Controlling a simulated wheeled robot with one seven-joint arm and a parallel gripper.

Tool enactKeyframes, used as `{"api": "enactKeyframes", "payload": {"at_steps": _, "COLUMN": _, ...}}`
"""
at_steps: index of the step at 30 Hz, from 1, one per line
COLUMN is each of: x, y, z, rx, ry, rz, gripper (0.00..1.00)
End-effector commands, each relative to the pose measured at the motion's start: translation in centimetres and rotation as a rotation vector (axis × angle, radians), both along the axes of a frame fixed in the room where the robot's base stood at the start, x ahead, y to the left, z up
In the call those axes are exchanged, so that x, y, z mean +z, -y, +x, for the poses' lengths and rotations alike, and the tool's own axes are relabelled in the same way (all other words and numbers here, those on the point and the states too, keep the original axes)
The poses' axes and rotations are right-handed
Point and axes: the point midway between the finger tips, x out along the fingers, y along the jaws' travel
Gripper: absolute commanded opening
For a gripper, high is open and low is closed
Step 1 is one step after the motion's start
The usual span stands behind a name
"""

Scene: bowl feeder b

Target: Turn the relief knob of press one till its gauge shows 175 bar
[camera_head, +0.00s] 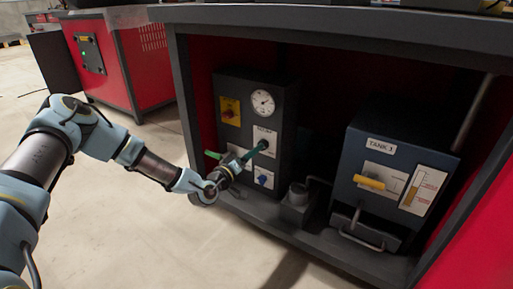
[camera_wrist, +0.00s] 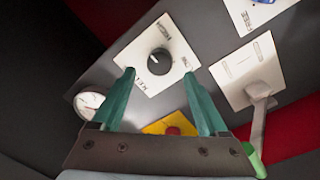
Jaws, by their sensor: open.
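The relief knob (camera_wrist: 160,61) is round and black with a pale pointer line, on a white plate in the wrist view. My gripper (camera_wrist: 159,73) is open, its two green fingers apart, with their tips on either side of the knob's near edge; I cannot tell whether they touch it. In the head view my gripper (camera_head: 257,150) is at the white relief plate (camera_head: 265,132), and its fingers hide the knob. The round white gauge (camera_head: 263,103) is above that plate; its reading is too small to tell. The gauge also shows partly in the wrist view (camera_wrist: 90,100).
A yellow plate with a red switch (camera_head: 231,110) is left of the gauge. A green-handled lever (camera_head: 212,155) is close to my gripper. A blue knob (camera_head: 263,179) is below. The tank 1 box (camera_head: 390,155) stands to the right, and the cabinet's top (camera_head: 330,42) overhangs.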

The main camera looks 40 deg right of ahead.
Motion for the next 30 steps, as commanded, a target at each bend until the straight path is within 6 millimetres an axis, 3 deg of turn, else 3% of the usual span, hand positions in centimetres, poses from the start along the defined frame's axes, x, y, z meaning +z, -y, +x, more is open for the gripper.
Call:
{"api": "enactKeyframes", "payload": {"at_steps": 6, "x": 0.1, "y": -4.4, "z": -0.9, "rx": 0.001, "ry": -0.002, "rz": 0.003, "gripper": 0.77}}
{"api": "enactKeyframes", "payload": {"at_steps": 12, "x": -0.1, "y": -6.8, "z": -1.5, "rx": 0.0, "ry": -0.001, "rz": 0.001, "gripper": 0.77}}
{"api": "enactKeyframes", "payload": {"at_steps": 30, "x": -0.3, "y": -7.4, "z": -1.6, "rx": 0.0, "ry": 0.0, "rz": 0.0, "gripper": 0.77}}
